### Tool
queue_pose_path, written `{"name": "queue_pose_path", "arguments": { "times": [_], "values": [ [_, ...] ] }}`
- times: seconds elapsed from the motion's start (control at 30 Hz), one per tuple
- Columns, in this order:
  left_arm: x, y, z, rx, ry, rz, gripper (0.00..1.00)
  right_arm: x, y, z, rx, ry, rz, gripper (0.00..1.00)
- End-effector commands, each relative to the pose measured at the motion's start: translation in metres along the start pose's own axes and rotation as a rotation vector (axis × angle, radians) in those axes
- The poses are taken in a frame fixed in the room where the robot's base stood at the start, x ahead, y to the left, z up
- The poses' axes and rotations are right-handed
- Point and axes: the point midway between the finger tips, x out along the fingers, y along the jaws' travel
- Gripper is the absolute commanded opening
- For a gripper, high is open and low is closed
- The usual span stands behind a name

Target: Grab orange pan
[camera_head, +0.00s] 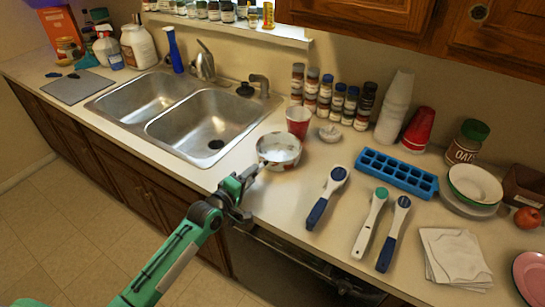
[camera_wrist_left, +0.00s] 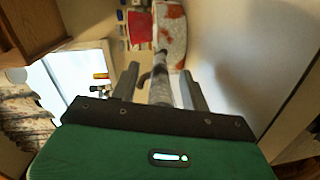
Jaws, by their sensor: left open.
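The pan (camera_head: 279,150) is a small round pan, whitish with orange-brown patches, on the counter just right of the sink. Its handle (camera_head: 253,174) points toward the front edge, at my left gripper (camera_head: 241,187). In the left wrist view, the pan (camera_wrist_left: 171,35) shows at the top, and its grey handle runs down between the two fingers of my left gripper (camera_wrist_left: 158,72). The fingers are open, one on each side of the handle; I cannot tell whether either touches it. My right gripper is in neither view.
A red cup (camera_head: 298,121) stands right behind the pan, with a small whitish item (camera_head: 330,134) beside it. A blue-handled scoop (camera_head: 327,197) lies to the right. The double sink (camera_head: 168,148) is to the left. Spice jars (camera_head: 325,98) line the wall.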

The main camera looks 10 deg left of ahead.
Motion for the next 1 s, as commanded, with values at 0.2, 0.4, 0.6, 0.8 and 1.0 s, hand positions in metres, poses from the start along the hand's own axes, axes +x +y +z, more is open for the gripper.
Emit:
{"name": "queue_pose_path", "arguments": {
  "times": [0.2, 0.4, 0.6, 0.8, 1.0],
  "values": [
    [0.0036, -0.0009, 0.0004, 0.000, 0.000, -0.001, 0.46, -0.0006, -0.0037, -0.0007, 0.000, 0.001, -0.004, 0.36],
    [0.0034, -0.0008, 0.0003, 0.000, 0.000, -0.001, 0.22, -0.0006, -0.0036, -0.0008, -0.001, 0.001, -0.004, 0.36],
    [0.0033, -0.0009, 0.0003, 0.000, 0.000, -0.001, 0.00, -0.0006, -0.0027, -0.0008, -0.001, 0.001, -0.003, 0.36],
    [0.0035, 0.0012, -0.0003, 0.000, 0.001, 0.004, 0.00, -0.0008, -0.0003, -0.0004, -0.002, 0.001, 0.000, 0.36],
    [0.0032, 0.0041, -0.0009, 0.000, 0.001, 0.003, 0.00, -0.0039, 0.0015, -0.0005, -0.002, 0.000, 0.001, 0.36]
  ]
}}
